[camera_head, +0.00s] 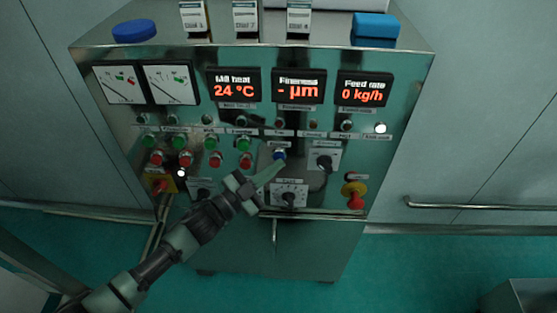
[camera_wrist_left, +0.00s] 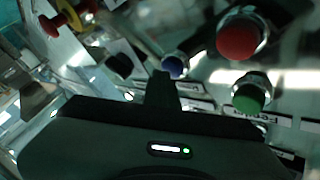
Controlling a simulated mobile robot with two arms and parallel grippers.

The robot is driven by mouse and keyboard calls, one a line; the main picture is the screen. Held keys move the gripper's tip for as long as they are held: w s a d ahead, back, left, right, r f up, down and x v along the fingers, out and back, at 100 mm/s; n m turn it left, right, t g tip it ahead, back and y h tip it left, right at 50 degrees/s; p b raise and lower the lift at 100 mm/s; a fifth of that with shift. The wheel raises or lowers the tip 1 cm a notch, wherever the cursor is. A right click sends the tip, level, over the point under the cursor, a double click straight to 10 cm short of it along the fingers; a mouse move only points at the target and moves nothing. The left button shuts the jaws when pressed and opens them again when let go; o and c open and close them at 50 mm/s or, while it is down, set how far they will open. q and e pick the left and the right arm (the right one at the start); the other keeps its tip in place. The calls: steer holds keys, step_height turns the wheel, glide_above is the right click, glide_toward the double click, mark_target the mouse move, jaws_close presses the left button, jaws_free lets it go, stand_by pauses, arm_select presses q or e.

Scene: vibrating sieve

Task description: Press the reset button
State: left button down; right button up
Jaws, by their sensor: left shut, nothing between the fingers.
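A small blue button (camera_head: 279,154) sits in the lower middle of the control panel, to the right of the red and green buttons. It also shows in the left wrist view (camera_wrist_left: 175,66), in a metal collar. I cannot read its label. My left gripper (camera_head: 277,164) reaches in from the lower left with its fingers shut and empty. Its fingertips (camera_wrist_left: 164,78) are right at the blue button, just below it in the head view. I cannot tell whether they touch it. My right gripper is out of view.
Red buttons (camera_head: 245,160) and green buttons (camera_head: 243,144) line the panel to the left. A black rotary switch (camera_head: 324,161) is to the right, and a selector dial (camera_head: 289,198) below. A red emergency knob (camera_head: 355,201) is at the lower right. Green floor is in front.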

arm_select(q)
steer(key=shift+s+p, duration=0.4)
steer(key=shift+s, duration=0.5)
steer(key=shift+s+d+p, duration=0.15)
steer(key=shift+s+p, duration=0.8)
steer(key=shift+s, duration=1.55)
